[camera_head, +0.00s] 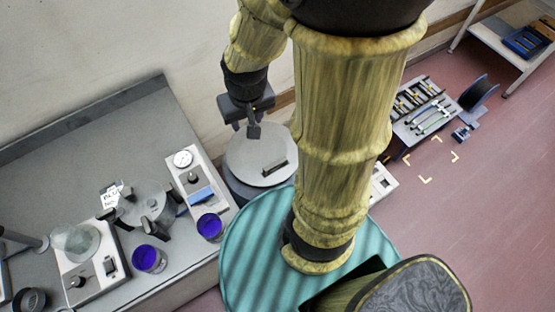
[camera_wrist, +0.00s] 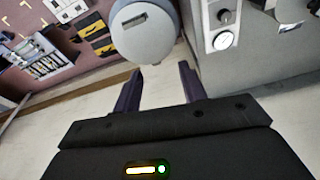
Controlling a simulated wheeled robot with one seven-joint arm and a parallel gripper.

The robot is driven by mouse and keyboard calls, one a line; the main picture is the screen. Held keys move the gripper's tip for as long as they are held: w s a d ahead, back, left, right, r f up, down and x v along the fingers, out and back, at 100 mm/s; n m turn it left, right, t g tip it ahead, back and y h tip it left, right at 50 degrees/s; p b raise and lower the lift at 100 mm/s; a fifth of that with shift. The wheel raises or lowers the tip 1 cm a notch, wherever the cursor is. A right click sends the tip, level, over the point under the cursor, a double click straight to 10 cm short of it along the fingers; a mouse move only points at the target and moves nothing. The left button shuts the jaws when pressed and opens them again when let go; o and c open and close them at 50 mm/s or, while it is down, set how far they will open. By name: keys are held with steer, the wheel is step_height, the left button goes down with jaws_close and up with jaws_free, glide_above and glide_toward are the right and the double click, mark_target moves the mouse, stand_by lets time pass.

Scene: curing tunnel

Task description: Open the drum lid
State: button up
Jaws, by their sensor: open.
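The drum lid (camera_head: 262,155) is a round light-grey disc with a dark bar handle (camera_head: 274,167), lying flat on top of a grey drum (camera_head: 238,187). The drum stands between the grey bench and my teal base. My gripper (camera_head: 254,131) is above the far edge of the lid, pointing down. In the wrist view the gripper's two dark fingers (camera_wrist: 157,88) are spread with nothing between them. The lid (camera_wrist: 145,35) shows beyond the fingertips, with its handle (camera_wrist: 134,19) near the top. The gripper appears apart from the handle.
The grey bench (camera_head: 60,155) on the left holds instruments, a gauge box (camera_head: 195,180) and two blue-filled cups (camera_head: 209,226). The wall (camera_head: 150,35) is close behind the drum. A low rack of tools (camera_head: 425,110) stands on the right. The pink floor (camera_head: 480,200) there is mostly clear.

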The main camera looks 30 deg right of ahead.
mark_target(276, 164)
steer(key=w+d+f+m+g+y+b, duration=0.1)
steer(key=w+d+f+m+y+b, duration=0.1)
steer(key=d+f+m+b, duration=0.3)
steer(key=w+d+f+m+g+y+b, duration=0.1)
steer(key=w+d+f+m+b, duration=0.3)
steer(key=d+f+m, duration=0.7)
step_height(276, 164, down, 9)
steer(key=shift+d+r+m+y+b, duration=0.25)
steer(key=shift+d+y+b, duration=0.55)
steer(key=shift+d+b, duration=0.45)
steer(key=shift+w+f, duration=0.1)
steer(key=p+x, duration=0.1)
steer(key=x, duration=1.6)
steer(key=shift+s+f, duration=0.2)
steer(key=shift+s, duration=0.05)
jaws_close()
